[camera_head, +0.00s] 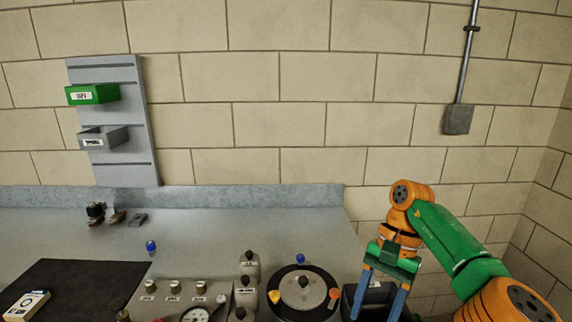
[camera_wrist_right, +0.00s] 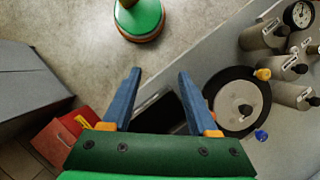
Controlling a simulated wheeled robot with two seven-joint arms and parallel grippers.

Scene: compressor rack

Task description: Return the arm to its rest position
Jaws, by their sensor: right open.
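My right arm (camera_head: 460,240), green and orange, comes in from the lower right in the head view. Its gripper (camera_head: 379,302) points down at the right end of the bench, with its two blue fingers apart. In the right wrist view the gripper (camera_wrist_right: 160,74) is open, with nothing between its fingertips. A dark bin (camera_wrist_right: 160,112) shows beyond and between the fingers in that view. In the head view the fingers partly hide this bin. My left gripper is not in view.
A round black-rimmed unit (camera_head: 302,290) sits left of the gripper, beside grey cylinders (camera_head: 249,265) and a gauge panel (camera_head: 165,292). A black mat (camera_head: 80,285) lies at left. A red box (camera_wrist_right: 62,138) shows at lower left in the wrist view. The back bench is mostly clear.

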